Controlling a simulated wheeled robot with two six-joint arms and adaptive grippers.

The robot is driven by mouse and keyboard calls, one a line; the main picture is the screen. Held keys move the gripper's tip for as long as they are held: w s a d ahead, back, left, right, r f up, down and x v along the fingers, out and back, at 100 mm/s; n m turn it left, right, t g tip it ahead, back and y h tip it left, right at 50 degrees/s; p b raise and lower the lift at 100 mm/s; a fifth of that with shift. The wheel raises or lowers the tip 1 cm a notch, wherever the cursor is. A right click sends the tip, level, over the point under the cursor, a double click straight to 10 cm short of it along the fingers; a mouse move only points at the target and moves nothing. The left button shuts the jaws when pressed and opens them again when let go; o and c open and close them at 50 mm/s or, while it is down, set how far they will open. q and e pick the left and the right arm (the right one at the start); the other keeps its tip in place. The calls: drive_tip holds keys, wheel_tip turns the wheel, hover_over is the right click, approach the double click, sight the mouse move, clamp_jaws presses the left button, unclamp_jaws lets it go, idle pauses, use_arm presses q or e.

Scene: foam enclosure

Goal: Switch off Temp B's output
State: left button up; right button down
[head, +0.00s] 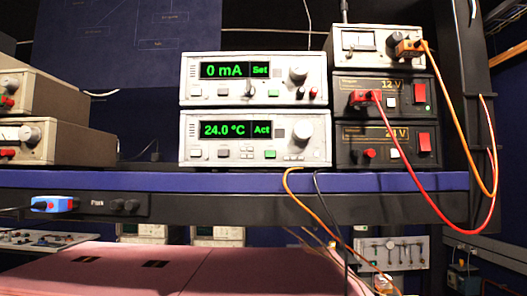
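A white temperature controller (255,139) sits on the shelf and shows a green "24.0 °C Act" display (236,131). It has a large knob (301,131) at the right and a row of small buttons below, one of them green (270,154). A similar white unit (254,79) stands on top of it and reads "0 mA Set", with a green button (273,93). I cannot read a "Temp B" label on either unit. Neither of my grippers is in view.
Black 12 V (374,83) and 24 V supplies (372,136) with red switches stand to the right. Orange (474,178) and red cables (430,199) hang past the shelf's front edge (230,182). Beige boxes (66,138) stand at the left. Pink foam (247,270) lies below.

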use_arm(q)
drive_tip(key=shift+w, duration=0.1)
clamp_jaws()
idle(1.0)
